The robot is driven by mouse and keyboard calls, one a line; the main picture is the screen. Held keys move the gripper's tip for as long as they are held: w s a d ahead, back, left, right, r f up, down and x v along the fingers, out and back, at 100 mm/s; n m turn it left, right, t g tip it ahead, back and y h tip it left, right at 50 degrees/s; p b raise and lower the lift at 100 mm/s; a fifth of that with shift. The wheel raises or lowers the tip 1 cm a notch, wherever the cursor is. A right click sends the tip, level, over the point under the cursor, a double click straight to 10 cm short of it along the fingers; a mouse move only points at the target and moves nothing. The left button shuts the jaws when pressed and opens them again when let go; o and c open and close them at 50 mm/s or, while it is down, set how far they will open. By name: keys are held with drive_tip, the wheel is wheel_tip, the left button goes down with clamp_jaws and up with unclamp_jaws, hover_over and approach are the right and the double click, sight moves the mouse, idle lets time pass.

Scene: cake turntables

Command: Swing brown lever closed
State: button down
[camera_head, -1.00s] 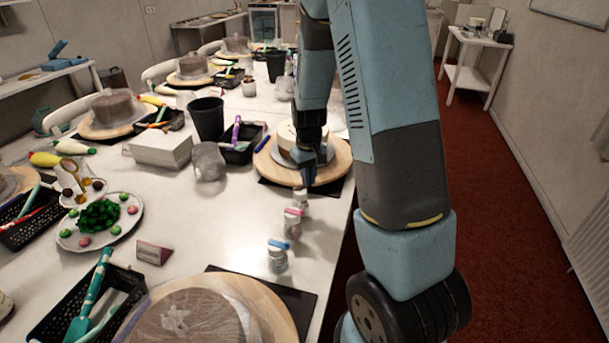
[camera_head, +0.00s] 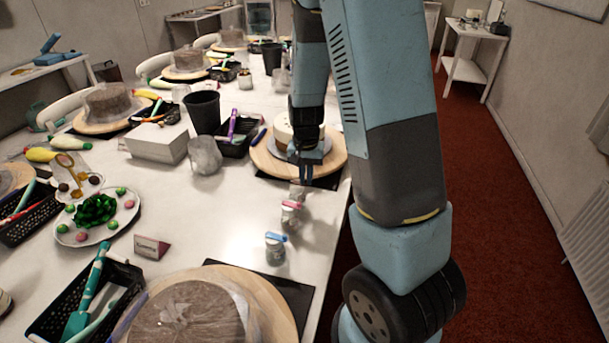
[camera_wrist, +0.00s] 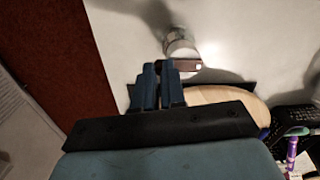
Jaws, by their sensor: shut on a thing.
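A small glass jar with a brown lever stands on the white table, the farthest of a short row of jars. In the head view this jar (camera_head: 297,193) is just below my fingertips and partly hidden by them. In the wrist view the jar (camera_wrist: 179,42) is just beyond my fingertips, and the brown lever (camera_wrist: 189,65) lies across its near side. My gripper (camera_head: 304,181) points down at the jar. In the wrist view my gripper (camera_wrist: 159,68) has its fingers close together at the lever's left end, shut on it. The exact contact is small and dark.
Jars with a pink lever (camera_head: 290,212) and a blue lever (camera_head: 275,248) stand nearer. A cake on a wooden turntable (camera_head: 335,160) is close behind my gripper. A black basket (camera_head: 240,148) is to the left. The table front between the jars and the sign (camera_head: 152,248) is clear.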

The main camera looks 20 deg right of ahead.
idle(0.5)
drive_tip(key=c, duration=1.2)
unclamp_jaws()
drive_tip(key=shift+r, duration=0.1)
drive_tip(key=shift+a+r, duration=0.1)
drive_tip(key=shift+r, duration=6.6)
